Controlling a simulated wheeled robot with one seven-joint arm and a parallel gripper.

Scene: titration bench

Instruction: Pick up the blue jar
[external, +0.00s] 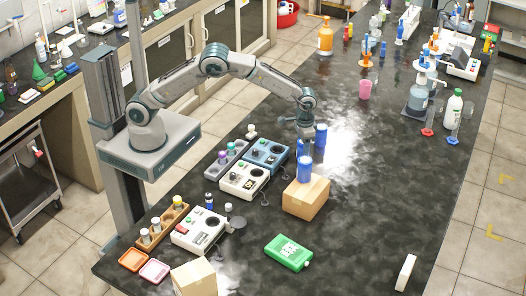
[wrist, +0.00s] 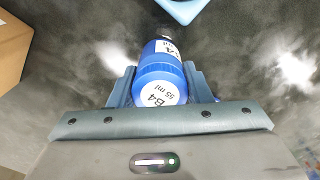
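In the wrist view a blue jar (wrist: 160,82) is between the two fingers of my gripper (wrist: 160,75). Its white round label faces the camera and reads "B4 55 ml". The fingers lie along its left and right sides; I cannot tell whether both touch it. In the external view my gripper (external: 306,130) points down just behind the cardboard box. I cannot tell which of these is the B4 jar.
The cardboard box (external: 306,198) stands close to the gripper; it also edges the left of the wrist view (wrist: 14,62). A blue device (external: 266,156) and a white device (external: 244,180) stand left. A green pack (external: 288,251) lies in front. The dark benchtop right of the box is clear.

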